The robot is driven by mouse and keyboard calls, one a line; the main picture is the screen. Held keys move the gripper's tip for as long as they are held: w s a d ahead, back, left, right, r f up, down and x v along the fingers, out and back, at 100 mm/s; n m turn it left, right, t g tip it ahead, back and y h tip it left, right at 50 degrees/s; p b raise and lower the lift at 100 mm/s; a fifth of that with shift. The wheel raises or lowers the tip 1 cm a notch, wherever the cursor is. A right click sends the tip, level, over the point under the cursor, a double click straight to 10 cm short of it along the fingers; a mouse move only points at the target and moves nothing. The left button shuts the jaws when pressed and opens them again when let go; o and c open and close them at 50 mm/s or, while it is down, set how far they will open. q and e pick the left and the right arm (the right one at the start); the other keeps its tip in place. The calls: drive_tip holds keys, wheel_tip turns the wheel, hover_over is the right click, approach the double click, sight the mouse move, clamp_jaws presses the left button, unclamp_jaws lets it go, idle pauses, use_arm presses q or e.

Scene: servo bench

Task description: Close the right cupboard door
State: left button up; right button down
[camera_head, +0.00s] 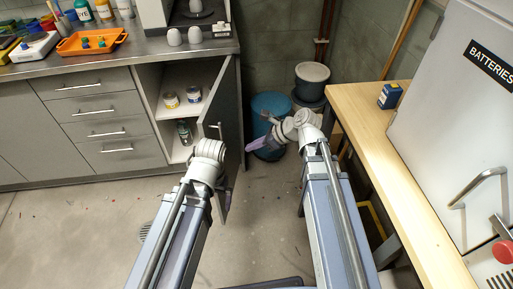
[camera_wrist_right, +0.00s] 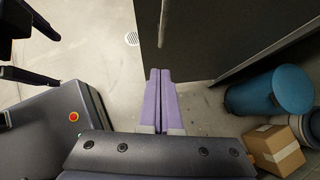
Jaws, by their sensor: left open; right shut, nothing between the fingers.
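The open cupboard (camera_head: 178,118) holds jars and a bottle on its shelves. A blue bin (camera_head: 270,108) and a grey lidded bucket (camera_head: 312,72) stand behind my right gripper. A wooden bench (camera_head: 365,115) runs along the right. A cardboard box (camera_wrist_right: 274,150) stands beside the bin.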

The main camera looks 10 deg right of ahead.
drive_tip(key=w+a+f+b, duration=0.2)
drive_tip(key=w+a+f, duration=0.1)
drive_tip(key=a, duration=0.3)
drive_tip(key=shift+w+a+f, duration=0.25)
drive_tip(key=shift+w+a, duration=0.05)
